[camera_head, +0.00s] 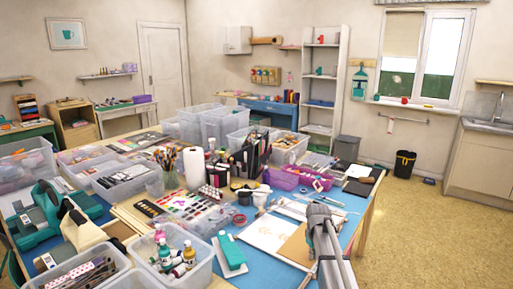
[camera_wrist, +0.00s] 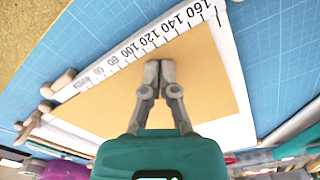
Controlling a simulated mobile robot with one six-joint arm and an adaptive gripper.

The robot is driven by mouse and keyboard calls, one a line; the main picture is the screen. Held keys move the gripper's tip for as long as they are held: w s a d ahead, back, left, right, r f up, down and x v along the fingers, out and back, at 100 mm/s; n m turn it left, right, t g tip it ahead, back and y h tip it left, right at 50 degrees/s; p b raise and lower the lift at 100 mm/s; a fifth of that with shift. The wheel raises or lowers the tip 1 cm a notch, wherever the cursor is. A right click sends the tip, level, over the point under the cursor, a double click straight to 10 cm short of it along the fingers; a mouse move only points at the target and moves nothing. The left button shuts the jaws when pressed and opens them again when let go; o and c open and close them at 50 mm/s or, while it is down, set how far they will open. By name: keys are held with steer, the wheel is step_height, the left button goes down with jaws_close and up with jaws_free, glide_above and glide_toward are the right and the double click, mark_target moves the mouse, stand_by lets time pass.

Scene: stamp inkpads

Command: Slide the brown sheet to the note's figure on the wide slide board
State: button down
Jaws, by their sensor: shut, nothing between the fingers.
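The brown sheet (camera_wrist: 200,75) lies flat on the white slide board (camera_wrist: 232,70), beside a printed scale (camera_wrist: 150,45) with figures from about 60 to 160. The sheet's right edge in the wrist view lies near the 160 end. My gripper (camera_wrist: 158,68) is shut and empty, its fingertips over the sheet near its scale-side edge; whether they touch it I cannot tell. In the head view the brown sheet (camera_head: 297,248) shows at the table's front, partly behind my arm, with the white board (camera_head: 262,238) to its left. I cannot make out the note or its figure.
Wooden knobs (camera_wrist: 58,82) stand by the board's left end. In the head view a teal stapler-like tool (camera_head: 230,252) and a bin of bottles (camera_head: 172,255) stand left of the board.

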steer(key=shift+r+p, duration=3.45)
steer(key=shift+r, duration=0.1)
steer(key=s+a+r+m+p, duration=0.2)
steer(key=s, duration=1)
steer(key=s+a+r+m+p, duration=0.2)
steer(key=s+r+p, duration=0.1)
steer(key=s, duration=0.8)
steer(key=shift+s+a+r+m, duration=0.15)
steer(key=shift+s+r+m, duration=0.05)
steer(key=shift+s+m, duration=0.2)
